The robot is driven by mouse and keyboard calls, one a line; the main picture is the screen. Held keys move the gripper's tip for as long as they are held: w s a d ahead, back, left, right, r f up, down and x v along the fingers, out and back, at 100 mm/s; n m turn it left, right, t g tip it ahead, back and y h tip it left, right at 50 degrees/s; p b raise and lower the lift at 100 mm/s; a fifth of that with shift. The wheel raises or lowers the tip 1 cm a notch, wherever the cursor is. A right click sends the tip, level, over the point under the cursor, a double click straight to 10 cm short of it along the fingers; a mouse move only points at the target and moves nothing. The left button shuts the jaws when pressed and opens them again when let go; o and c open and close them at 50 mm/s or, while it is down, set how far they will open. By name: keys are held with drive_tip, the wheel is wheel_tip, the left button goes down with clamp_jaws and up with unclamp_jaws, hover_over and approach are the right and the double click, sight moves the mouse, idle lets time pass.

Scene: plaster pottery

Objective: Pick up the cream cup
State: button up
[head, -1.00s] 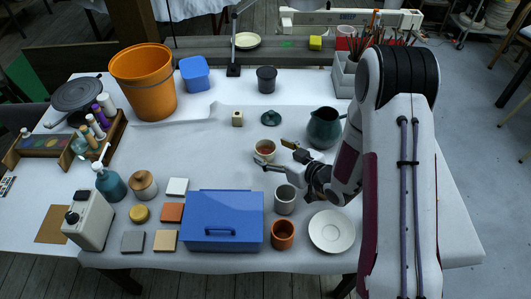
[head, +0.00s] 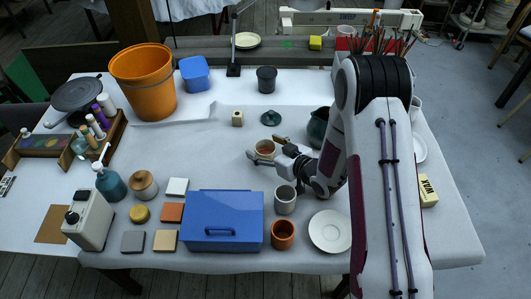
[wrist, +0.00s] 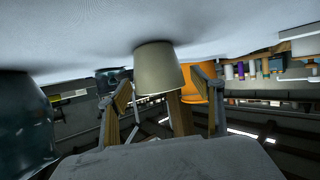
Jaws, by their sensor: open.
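The cream cup (head: 265,149) stands upright on the white-covered table, with something reddish-brown showing inside it. In the wrist view the picture is turned over, and the cup (wrist: 157,68) hangs from the table surface between my two fingers. My gripper (head: 266,147) is open, with one fingertip at the cup's far right and the other at its near left. In the wrist view my gripper (wrist: 163,98) has a finger on each side of the cup with gaps showing. The cup's near right side is partly hidden by my gripper in the head view.
A dark teal jug (head: 317,127) stands close to the right, partly behind my arm. A grey cup (head: 285,200), a terracotta cup (head: 282,234) and a blue box (head: 224,220) stand in front. The table left of the cup is clear.

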drive_tip(key=c, duration=1.3)
drive_tip(key=shift+r, duration=0.4)
drive_tip(key=shift+r, duration=4.45)
drive_tip(key=shift+r, duration=0.2)
